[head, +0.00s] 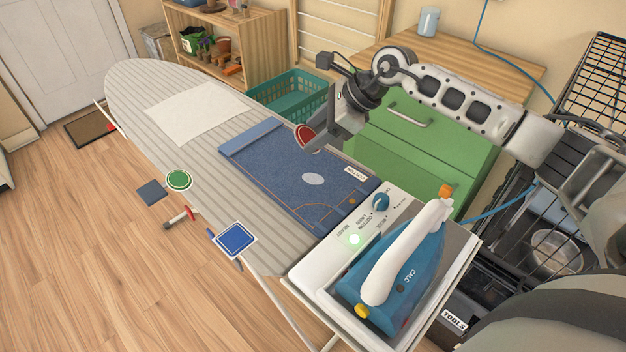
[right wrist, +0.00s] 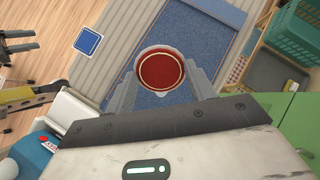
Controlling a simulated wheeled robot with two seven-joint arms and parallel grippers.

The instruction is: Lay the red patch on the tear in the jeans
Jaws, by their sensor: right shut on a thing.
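My right gripper (head: 312,142) is shut on the round red patch (head: 304,134), which has a pale rim. In the right wrist view the red patch (right wrist: 161,70) sits between the two fingers. The blue jeans (head: 262,165) lie flat on the striped ironing board (head: 135,90). The tear (head: 313,179) shows as a pale oval in the denim. The patch is held above the jeans, toward their far edge, up and left of the tear in the head view. In the right wrist view the tear cannot be seen.
A blue iron (head: 385,285) stands on a white rest at the board's near end. A white cloth (head: 200,112) lies farther along the board.

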